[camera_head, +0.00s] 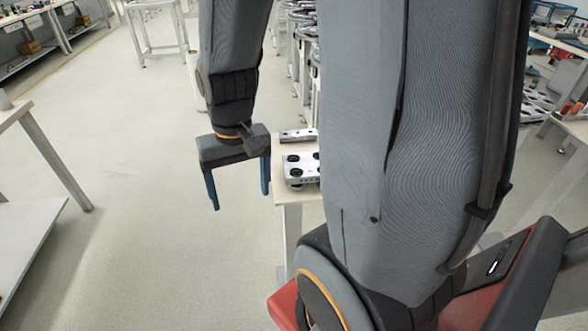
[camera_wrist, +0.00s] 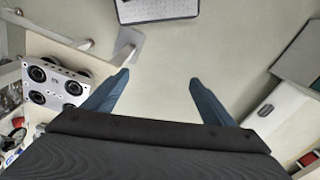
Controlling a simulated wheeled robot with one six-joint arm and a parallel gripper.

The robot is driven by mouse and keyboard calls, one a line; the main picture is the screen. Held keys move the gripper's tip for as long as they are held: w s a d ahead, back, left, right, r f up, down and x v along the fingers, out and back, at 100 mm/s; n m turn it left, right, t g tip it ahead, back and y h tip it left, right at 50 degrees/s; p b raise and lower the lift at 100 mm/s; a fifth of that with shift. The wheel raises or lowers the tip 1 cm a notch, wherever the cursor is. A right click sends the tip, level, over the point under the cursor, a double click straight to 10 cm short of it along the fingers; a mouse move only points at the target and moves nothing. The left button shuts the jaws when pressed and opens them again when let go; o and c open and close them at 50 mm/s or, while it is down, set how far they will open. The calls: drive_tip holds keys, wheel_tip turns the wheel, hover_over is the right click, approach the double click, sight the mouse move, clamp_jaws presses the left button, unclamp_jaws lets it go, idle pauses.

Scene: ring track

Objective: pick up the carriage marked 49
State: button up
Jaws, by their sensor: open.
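A silver carriage (camera_head: 301,178) with black round wheels lies on the end of a pale table, right of my gripper and partly hidden behind my arm. It also shows at the left of the wrist view (camera_wrist: 57,76), with a small dark mark on its plate too small to read surely. My gripper (camera_head: 240,198) is open and empty, with its blue fingers pointing down over the floor left of the table. In the wrist view, the gap between the fingers (camera_wrist: 160,78) shows only floor, and the carriage is apart from them.
The pale table (camera_head: 284,190) ends close to my gripper's right finger. A silver bar-like piece (camera_head: 298,135) lies behind the carriage. Another table (camera_head: 12,112) stands at the far left. The floor between the tables is clear. My arm hides much of the right side.

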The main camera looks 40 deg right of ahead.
drive_tip(key=o, duration=0.5)
drive_tip(key=d+m, duration=0.4)
drive_tip(key=d+m+y+p, duration=0.1)
drive_tip(key=d+m, duration=0.3)
drive_tip(key=w+d+m+y, duration=0.1)
drive_tip(key=d+m, duration=0.2)
drive_tip(key=d, duration=0.1)
drive_tip(key=shift+w+d+r+m+p, duration=0.1)
drive_tip(key=shift+d+r+m+p, duration=0.15)
drive_tip(key=shift+r+m+p, duration=0.15)
drive_tip(key=shift+c, duration=0.2)
drive_tip(key=m+t+y+p, duration=0.1)
drive_tip(key=m+t, duration=0.1)
drive_tip(key=m, duration=0.7)
hover_over(309, 164)
drive_tip(key=s+d, duration=0.2)
drive_tip(key=shift+w+a+r, duration=0.1)
drive_tip(key=shift+r, duration=0.05)
drive_tip(key=shift+m+y, duration=0.3)
drive_tip(key=shift+f, duration=0.4)
drive_tip(key=shift+w+d+p+x, duration=0.15)
drive_tip(key=shift+p+x, duration=0.25)
drive_tip(key=shift+x, duration=1.3)
drive_tip(key=shift+w+d+p+x, duration=0.15)
drive_tip(key=shift+p+x, duration=0.25)
drive_tip(key=shift+x, duration=1.3)
